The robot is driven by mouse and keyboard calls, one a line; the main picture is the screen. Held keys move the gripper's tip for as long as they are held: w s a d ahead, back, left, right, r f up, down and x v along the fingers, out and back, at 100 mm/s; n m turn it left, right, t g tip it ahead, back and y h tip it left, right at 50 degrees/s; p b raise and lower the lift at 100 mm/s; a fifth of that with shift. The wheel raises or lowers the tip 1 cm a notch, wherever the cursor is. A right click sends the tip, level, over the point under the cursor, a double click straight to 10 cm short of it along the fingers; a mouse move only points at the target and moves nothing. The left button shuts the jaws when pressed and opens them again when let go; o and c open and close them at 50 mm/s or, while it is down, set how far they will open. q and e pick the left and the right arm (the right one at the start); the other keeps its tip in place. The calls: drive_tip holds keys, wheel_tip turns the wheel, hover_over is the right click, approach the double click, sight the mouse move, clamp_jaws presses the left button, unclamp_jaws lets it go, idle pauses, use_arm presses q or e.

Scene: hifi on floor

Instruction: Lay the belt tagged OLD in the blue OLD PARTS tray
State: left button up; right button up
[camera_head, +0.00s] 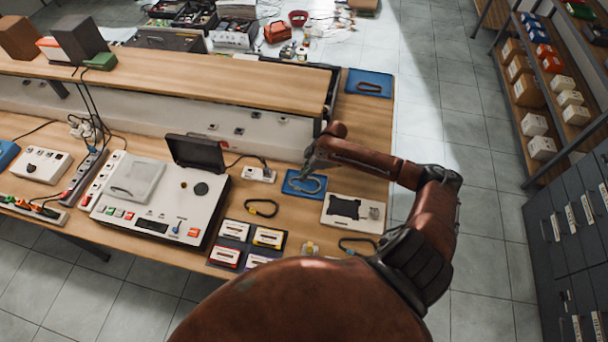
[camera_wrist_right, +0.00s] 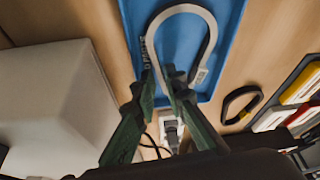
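The tag is too small to read. The belt is over the blue tray (camera_wrist_right: 233,12), which also shows in the head view (camera_head: 290,178) near the table's right side. My right gripper (camera_wrist_right: 161,82) has its green fingertips close together on one strand of the belt. It shows at the tray in the head view (camera_head: 309,168). I cannot tell whether the belt touches the tray floor. My left gripper is not in view.
Black belts lie on the table left of the tray (camera_head: 262,208) and at the near edge (camera_head: 357,246). Another blue tray (camera_head: 381,76) holds a dark loop. A white deck (camera_head: 145,206) with raised lid, cassettes (camera_head: 268,238) and a pale board (camera_head: 353,212) surround the tray.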

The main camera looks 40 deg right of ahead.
drive_tip(key=v, duration=1.2)
drive_tip(key=shift+w, duration=0.1)
idle(0.9)
